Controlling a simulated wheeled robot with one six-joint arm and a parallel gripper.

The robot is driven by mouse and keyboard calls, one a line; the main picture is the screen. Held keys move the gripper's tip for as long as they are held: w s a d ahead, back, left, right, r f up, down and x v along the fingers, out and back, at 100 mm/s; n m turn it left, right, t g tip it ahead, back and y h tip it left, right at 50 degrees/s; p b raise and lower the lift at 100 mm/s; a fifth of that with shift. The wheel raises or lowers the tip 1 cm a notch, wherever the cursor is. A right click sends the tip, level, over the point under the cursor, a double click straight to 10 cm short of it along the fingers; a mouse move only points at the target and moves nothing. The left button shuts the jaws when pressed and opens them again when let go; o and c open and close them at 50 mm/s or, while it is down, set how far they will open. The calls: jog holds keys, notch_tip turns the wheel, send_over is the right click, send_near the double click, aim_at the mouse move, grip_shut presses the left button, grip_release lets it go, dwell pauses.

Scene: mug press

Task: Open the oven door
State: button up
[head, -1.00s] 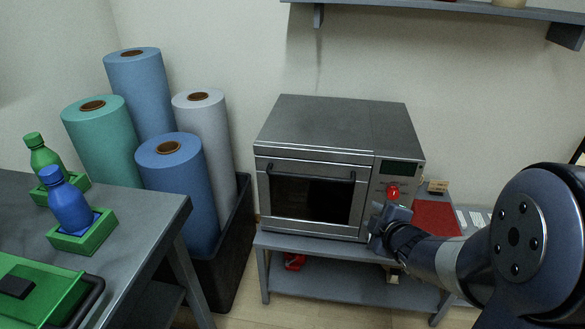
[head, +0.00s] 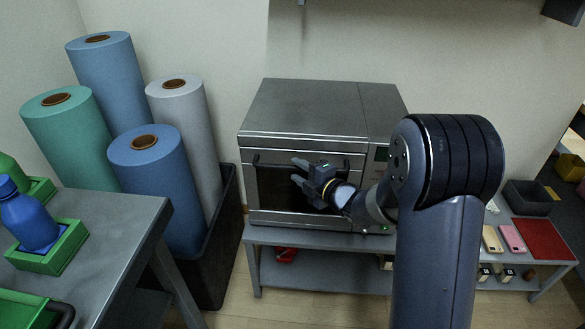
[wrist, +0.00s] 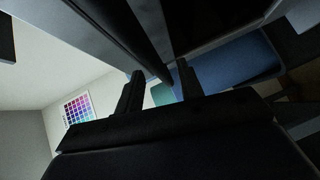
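The silver oven (head: 305,108) stands on a grey bench with its door (head: 280,215) shut. A black bar handle (head: 268,163) runs across the top of the door. My gripper (head: 297,171) is in front of the door at handle height, its two fingers apart and pointing left. In the wrist view a dark bar, which looks like the handle (wrist: 148,58), reaches down between the spread fingertips of my gripper (wrist: 160,74). I cannot tell whether either finger touches it. My arm hides the right part of the door and most of the control panel.
A grey table (head: 110,225) with bottles in green holders stands at left. Large rolls (head: 160,180) stand in a black bin (head: 222,240) left of the oven. A red mat (head: 545,238) and phone-like items lie on the bench at right. A shelf (head: 565,10) hangs above.

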aim_at(292, 168)
jog(key=shift+x, duration=1.5)
jog(key=shift+c, duration=0.3)
grip_shut()
